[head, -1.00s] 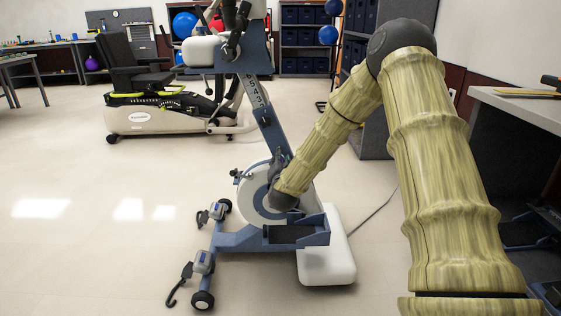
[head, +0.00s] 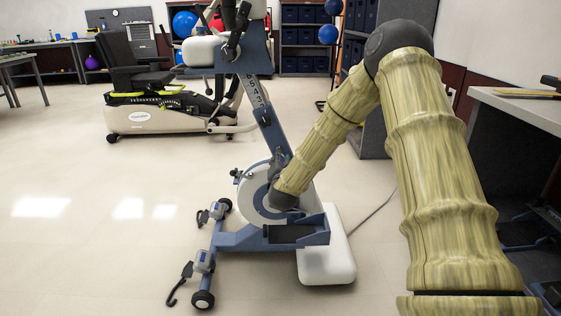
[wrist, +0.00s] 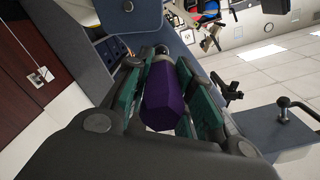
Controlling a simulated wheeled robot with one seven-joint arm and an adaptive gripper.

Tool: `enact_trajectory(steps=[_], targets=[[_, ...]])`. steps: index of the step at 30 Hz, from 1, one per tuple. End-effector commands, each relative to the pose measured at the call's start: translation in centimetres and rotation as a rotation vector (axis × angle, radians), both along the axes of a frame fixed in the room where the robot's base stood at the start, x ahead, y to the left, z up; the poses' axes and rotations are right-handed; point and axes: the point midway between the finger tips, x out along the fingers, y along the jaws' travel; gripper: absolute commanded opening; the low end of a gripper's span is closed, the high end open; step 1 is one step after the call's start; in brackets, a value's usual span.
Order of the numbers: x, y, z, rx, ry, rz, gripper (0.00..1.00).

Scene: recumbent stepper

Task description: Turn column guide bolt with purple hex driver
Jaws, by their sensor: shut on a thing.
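In the wrist view my gripper (wrist: 163,97) is shut on the purple hex driver (wrist: 162,97), with its teal-padded fingers on both sides of the handle. A grey metal part (wrist: 161,51) shows beyond the far end of the handle, against the blue column (wrist: 178,50). I cannot tell whether the driver is seated on the column guide bolt, which I cannot make out.
The machine stands on a blue wheeled base (head: 243,239) with a white block (head: 328,262) at its right. A recumbent stepper (head: 150,115) stands behind to the left. A grey desk (head: 520,108) is at the right. Open floor (head: 90,230) lies at the left.

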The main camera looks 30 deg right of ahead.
Motion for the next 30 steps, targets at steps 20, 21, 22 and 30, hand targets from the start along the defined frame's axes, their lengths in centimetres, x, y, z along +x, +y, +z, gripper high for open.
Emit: enact_trajectory(steps=[20,21,22,30], targets=[[0.35,-0.2,0.11,-0.001,-0.001,0.0,0.0],[0.38,-0.22,0.11,-0.001,-0.001,0.0,0.0],[0.4,-0.23,0.1,-0.001,-0.001,0.0,0.0],[0.44,-0.26,0.05,0.0,-0.001,-0.001,0.0]])
